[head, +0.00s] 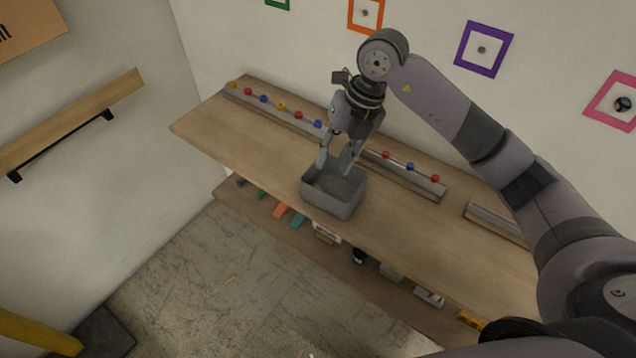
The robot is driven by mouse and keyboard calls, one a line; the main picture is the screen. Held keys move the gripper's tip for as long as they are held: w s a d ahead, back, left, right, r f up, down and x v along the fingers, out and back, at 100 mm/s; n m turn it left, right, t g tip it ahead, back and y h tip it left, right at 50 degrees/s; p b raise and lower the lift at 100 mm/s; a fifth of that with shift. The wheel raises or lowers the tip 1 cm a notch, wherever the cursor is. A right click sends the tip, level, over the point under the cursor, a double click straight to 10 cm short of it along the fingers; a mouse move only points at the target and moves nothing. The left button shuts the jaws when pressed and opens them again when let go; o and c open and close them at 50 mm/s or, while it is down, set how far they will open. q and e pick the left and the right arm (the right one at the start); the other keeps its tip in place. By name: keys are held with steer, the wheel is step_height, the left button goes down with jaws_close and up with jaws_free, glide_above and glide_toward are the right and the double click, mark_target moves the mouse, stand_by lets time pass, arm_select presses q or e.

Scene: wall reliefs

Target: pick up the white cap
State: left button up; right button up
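My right gripper (337,164) points down at the grey open-topped bin (330,203) on the wooden workbench. Its two fingers are spread apart, with their tips at the bin's back rim. I see nothing between the fingers, but the bin's inside is partly in shadow. I cannot make out a white cap for certain. Small whitish items lie on the lower shelf, one below the bin (327,234) and another farther right (430,297); they are too small to identify. My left gripper is not in view.
The workbench (420,235) stands along the wall. A grey rail (280,113) with red, blue and yellow knobs runs along its back. The lower shelf (345,263) holds several small items. Coloured square frames (483,49) hang above. The bench is clear on both sides of the bin.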

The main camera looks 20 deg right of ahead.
mark_target(320, 187)
steer(key=x, duration=0.3)
steer(key=shift+w+d+f+p, duration=0.1)
steer(key=shift+w+f+p, duration=0.1)
steer(key=shift+p, duration=0.15)
steer(key=shift+p+x, duration=0.3)
steer(key=shift+x, duration=0.5)
steer(key=x, duration=0.1)
steer(key=p+x, duration=0.1)
steer(key=x, duration=0.1)
steer(key=p+x, duration=0.1)
steer(key=shift+w+d+f, duration=0.1)
steer(key=shift+w+f, duration=0.15)
steer(key=shift+w, duration=0.05)
steer(key=shift+f, duration=0.15)
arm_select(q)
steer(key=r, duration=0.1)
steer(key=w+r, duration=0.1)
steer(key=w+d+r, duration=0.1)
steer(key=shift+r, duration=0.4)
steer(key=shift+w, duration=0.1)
arm_select(e)
steer(key=shift+c, duration=0.5)
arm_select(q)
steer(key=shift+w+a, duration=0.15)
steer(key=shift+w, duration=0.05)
arm_select(e)
steer(key=c, duration=0.4)
